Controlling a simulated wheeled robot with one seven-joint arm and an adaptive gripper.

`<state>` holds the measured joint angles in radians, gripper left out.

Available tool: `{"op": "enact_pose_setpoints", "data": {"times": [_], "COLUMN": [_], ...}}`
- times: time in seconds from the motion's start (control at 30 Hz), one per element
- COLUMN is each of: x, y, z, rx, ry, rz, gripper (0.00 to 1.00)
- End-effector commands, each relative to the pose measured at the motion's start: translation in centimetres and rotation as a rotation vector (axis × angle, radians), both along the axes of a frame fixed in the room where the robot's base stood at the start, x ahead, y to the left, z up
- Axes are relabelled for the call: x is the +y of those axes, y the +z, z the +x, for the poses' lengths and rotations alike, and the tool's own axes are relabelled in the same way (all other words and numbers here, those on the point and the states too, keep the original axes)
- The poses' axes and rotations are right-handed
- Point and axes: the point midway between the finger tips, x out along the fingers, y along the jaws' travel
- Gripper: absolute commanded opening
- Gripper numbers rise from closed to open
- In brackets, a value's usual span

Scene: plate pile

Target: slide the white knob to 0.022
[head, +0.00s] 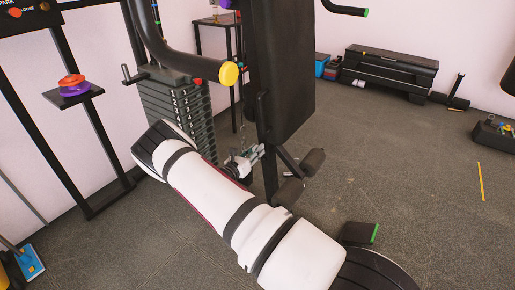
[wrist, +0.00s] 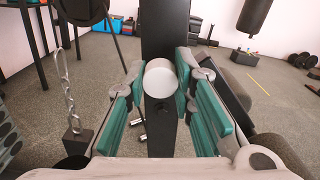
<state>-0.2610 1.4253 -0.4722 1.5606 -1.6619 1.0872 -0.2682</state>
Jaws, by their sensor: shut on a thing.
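The white knob (wrist: 160,79) is a round pale disc on a dark upright post (wrist: 164,28) in the wrist view. My gripper (wrist: 160,70) has its teal-padded fingers on both sides of the knob, shut on it. In the head view my gripper (head: 246,160) is low on the machine's post, beneath the black backrest pad (head: 284,75). The knob cannot be made out there. A dark hole shows in the post just below the knob in the wrist view.
A weight stack (head: 183,108) stands left of my gripper. Foam rollers (head: 289,191) stick out at its right. A chain (wrist: 67,90) hangs at the left in the wrist view. A black bench (head: 388,73) stands by the back wall. The floor at right is mostly clear.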

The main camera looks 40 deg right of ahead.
Motion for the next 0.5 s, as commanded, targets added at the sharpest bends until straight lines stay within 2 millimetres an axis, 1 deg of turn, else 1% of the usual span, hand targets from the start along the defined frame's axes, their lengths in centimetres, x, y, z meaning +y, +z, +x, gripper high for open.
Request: {"op": "enact_pose_setpoints", "data": {"times": [0.03, 0.07, 0.3, 0.33, 0.37, 0.4, 0.5], "x": [0.7, 0.85, 0.95, 0.95, 0.96, 0.95, 0.92], "y": [0.11, 0.1, -0.05, -0.06, -0.07, -0.06, -0.04], "z": [-0.18, -0.28, -0.38, -0.39, -0.38, -0.37, -0.35], "rx": [0.003, 0.002, 0.001, 0.001, 0.001, 0.001, 0.001], "ry": [0.003, 0.002, 0.0, 0.0, 0.0, 0.0, 0.0], "rz": [0.0, 0.001, 0.001, 0.001, 0.001, 0.001, 0.001], "gripper": [0.0, 0.0, 0.0, 0.28, 0.34, 0.43, 0.45]}}
